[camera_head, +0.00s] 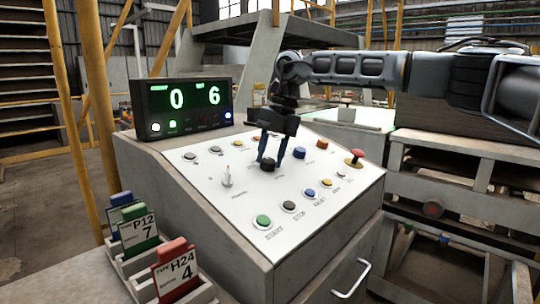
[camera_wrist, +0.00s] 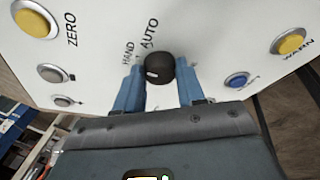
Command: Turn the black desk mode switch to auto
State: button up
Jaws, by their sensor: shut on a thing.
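The black desk mode switch (camera_head: 268,165) is a round knob on the white sloping desk panel. In the wrist view the black switch (camera_wrist: 160,66) sits below the printed words HAND and AUTO, with a small white mark on its lower left. I cannot tell which word it points to. My gripper (camera_head: 271,157) reaches down from above with its blue fingers on either side of the knob. In the wrist view my gripper (camera_wrist: 161,76) is shut on the knob, one finger at each side. The fingers partly cover the knob's sides.
A grey-white lever selector (camera_head: 227,178) stands left of the knob. A red mushroom button (camera_head: 355,157) is at the panel's right. A green button (camera_head: 263,221) and several others line the front. A display (camera_head: 182,108) reading 0 6 stands behind; card holders (camera_head: 143,279) are at front left.

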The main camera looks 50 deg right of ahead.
jog(key=m+t+b, duration=0.1)
jog(key=m, duration=0.3)
jog(key=shift+s+d+f, duration=0.1)
jog(key=shift+s, duration=0.05)
jog(key=shift+s+m+t+b, duration=0.1)
jog(key=shift+m+t+b, duration=0.35)
jog(key=shift+m, duration=0.65)
jog(key=shift+s+m+t+b, duration=0.1)
jog(key=shift+m+t+b, duration=0.3)
jog(key=shift+m, duration=0.7)
jog(key=shift+y, duration=0.3)
jog(key=o, duration=1)
jog(key=shift+o, duration=0.2)
jog(key=v, duration=0.7)
jog(key=shift+r+b, duration=0.4)
jog(key=shift+d, duration=0.1)
